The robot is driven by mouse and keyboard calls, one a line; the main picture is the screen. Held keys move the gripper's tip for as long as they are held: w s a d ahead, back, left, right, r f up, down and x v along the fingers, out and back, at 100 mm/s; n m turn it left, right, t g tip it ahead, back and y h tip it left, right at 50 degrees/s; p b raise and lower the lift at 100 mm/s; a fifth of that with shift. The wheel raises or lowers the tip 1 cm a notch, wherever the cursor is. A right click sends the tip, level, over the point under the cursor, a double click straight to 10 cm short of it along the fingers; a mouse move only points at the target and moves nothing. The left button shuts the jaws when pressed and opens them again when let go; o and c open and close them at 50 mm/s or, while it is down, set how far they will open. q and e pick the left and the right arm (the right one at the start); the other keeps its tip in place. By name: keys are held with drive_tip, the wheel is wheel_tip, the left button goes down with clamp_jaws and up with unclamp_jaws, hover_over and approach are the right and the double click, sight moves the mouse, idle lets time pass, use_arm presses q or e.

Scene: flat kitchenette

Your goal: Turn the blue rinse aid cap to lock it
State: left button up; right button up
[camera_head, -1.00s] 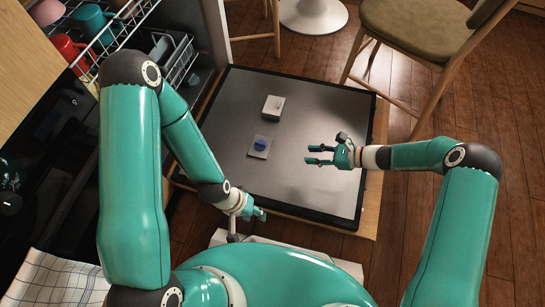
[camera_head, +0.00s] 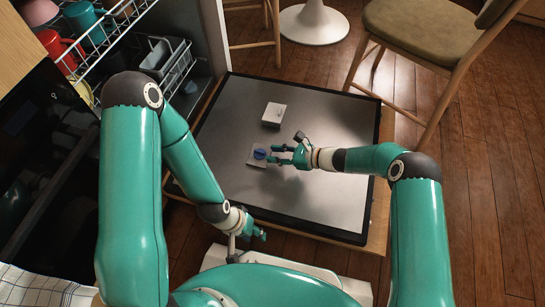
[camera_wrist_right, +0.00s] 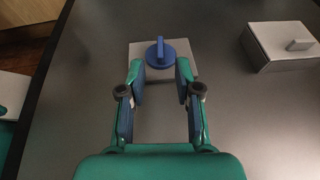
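The blue rinse aid cap (camera_head: 260,154) is a round knob with a raised grip bar. It sits on a small grey square plate (camera_head: 252,161) on the inner face of the open dishwasher door. In the right wrist view the cap (camera_wrist_right: 160,52) lies just beyond the fingertips, its bar pointing roughly away from me. My right gripper (camera_head: 273,154) is open, its fingers pointing at the cap with a gap between them; it also shows in the right wrist view (camera_wrist_right: 160,72). Contact with the cap cannot be told. My left gripper (camera_head: 259,236) hangs near the door's front edge, away from the cap.
A light grey box with a small latch (camera_head: 273,115) stands on the dishwasher door (camera_head: 325,190) behind the cap. The dish rack (camera_head: 125,35) with cups is at upper left. A chair (camera_head: 425,35) stands at upper right. The door's right part is clear.

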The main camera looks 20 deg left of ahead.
drive_tip(key=shift+b+x, duration=0.35)
drive_tip(key=shift+x, duration=1.05)
drive_tip(key=shift+c, duration=0.3)
